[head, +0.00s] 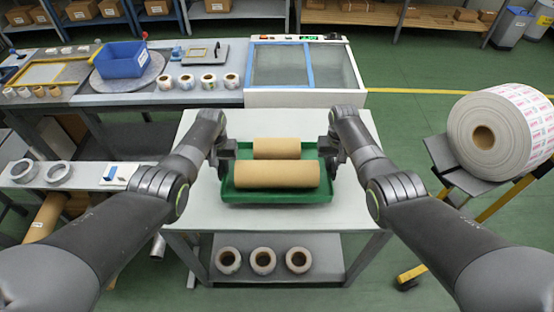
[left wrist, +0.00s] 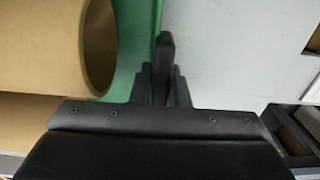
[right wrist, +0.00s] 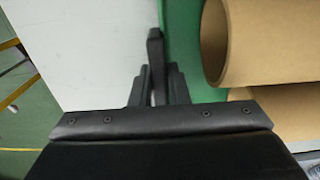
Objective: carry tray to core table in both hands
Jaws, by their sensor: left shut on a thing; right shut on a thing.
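The green tray (head: 276,197) is over the pale grey table (head: 345,208) in the middle of the head view. Two brown cardboard cores lie in it, a nearer larger one (head: 277,174) and a farther one (head: 277,148). My left gripper (head: 225,158) is shut on the tray's left wall, and my right gripper (head: 331,156) is shut on its right wall. The tray wall also shows in the left wrist view (left wrist: 140,50) and in the right wrist view (right wrist: 180,50). I cannot tell whether the tray touches the tabletop.
Three rolls (head: 263,261) stand on the table's lower shelf. A bench with a blue bin (head: 122,60) and several small rolls is at the back left, beside a white machine (head: 305,70). A large printed roll (head: 505,130) is at the right. Green floor is free at the back right.

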